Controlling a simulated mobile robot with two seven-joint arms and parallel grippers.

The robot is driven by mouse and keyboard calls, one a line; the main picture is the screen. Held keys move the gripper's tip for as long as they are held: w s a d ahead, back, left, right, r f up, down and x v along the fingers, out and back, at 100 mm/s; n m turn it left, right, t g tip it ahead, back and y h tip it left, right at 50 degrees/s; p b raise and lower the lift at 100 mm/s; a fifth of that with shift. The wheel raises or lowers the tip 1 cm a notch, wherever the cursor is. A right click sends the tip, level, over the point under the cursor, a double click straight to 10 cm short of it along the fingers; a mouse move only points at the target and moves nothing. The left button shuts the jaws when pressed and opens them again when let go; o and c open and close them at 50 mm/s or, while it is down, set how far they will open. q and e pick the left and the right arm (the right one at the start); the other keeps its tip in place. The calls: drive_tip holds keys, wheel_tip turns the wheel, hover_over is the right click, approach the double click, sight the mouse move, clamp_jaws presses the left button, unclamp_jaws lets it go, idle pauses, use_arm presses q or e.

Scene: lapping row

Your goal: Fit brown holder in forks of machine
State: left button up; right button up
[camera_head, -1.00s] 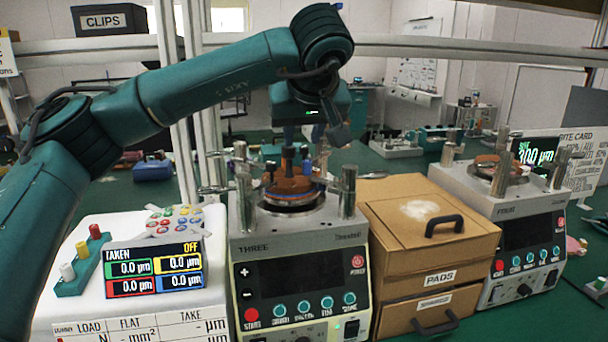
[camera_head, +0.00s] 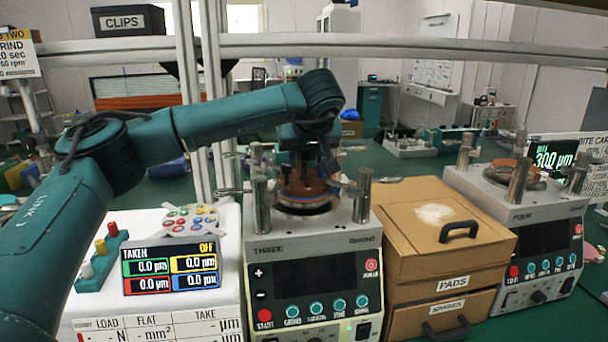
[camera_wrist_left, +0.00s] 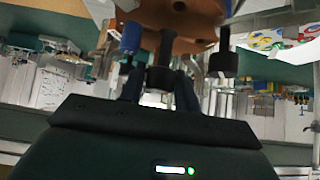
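The brown holder (camera_head: 306,188) sits on the round plate on top of the machine marked THREE (camera_head: 318,255), between its upright metal posts. In the left wrist view the holder (camera_wrist_left: 185,15) is at the top, with a dark central knob and a blue-ended peg. My left gripper (camera_head: 305,165) points down just above the holder. In the left wrist view its two dark fingers (camera_wrist_left: 160,85) are apart, one on each side of the knob's end, and I see no firm grip on it. The forks are hard to make out among the posts. My right gripper is not in view.
Brown drawers marked PADS (camera_head: 410,255) stand close to the right of machine THREE. Machine FOUR (camera_head: 535,240) stands farther right. A metal rail crosses behind.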

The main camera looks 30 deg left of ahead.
use_arm(q)
drive_tip(key=shift+w+a+f, duration=0.3)
drive_tip(key=shift+w+f, duration=0.1)
drive_tip(key=shift+f, duration=0.1)
drive_tip(key=shift+c, duration=0.4)
clamp_jaws()
drive_tip(key=shift+r, duration=0.1)
drive_tip(key=shift+r, duration=0.1)
